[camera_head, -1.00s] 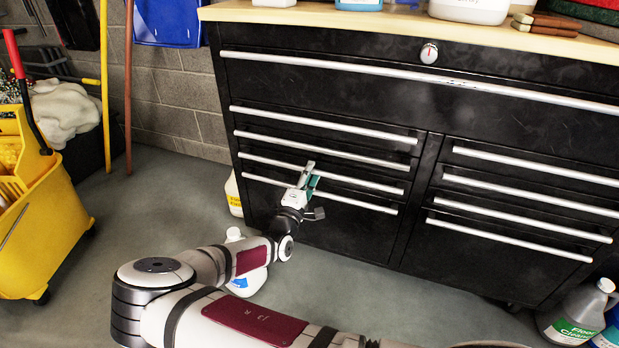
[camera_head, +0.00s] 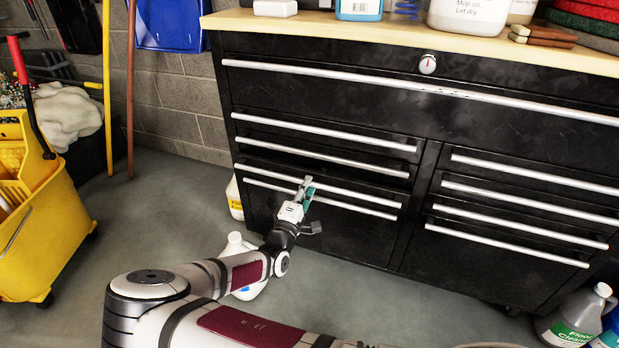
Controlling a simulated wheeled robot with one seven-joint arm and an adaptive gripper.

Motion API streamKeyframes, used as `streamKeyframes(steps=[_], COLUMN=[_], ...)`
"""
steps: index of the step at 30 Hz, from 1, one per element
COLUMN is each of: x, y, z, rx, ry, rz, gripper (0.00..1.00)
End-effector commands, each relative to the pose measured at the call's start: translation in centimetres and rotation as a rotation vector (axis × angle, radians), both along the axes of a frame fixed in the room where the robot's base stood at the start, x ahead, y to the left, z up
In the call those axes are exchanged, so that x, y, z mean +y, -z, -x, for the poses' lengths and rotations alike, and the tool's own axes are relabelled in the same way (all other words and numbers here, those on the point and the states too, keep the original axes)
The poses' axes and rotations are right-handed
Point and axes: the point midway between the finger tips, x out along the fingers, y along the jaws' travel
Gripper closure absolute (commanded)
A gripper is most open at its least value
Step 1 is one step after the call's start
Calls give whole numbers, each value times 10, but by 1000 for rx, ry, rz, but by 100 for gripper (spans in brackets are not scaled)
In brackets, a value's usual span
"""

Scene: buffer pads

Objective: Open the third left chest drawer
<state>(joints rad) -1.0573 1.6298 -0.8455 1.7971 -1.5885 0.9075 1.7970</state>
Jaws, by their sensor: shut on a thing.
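The black chest (camera_head: 350,235) has a left column of stacked drawers with long silver handles. The third left handle (camera_head: 355,194) stands out towards me, close above the fourth handle (camera_head: 350,208). A dark gap lies between it and the second left handle (camera_head: 330,158), so the third left drawer looks slightly open. My gripper (camera_head: 304,186) is at the third handle, left of its middle, with its fingers shut on it. The fingers hide a short piece of the handle.
The right drawers (camera_head: 520,205) look closed. A yellow mop bucket (camera_head: 45,220) is at the left, and a floor cleaner bottle (camera_head: 575,315) at the lower right. The floor before the chest is mostly clear.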

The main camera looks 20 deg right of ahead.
Motion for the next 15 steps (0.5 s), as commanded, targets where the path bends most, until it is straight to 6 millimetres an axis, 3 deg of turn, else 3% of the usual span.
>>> streamKeyframes(steps=[8,15], x=[44,90], y=[-5,-4], z=[58,122], rx=[5,5], ry=[-5,-6], rz=[-1,-1], gripper=[100,100])
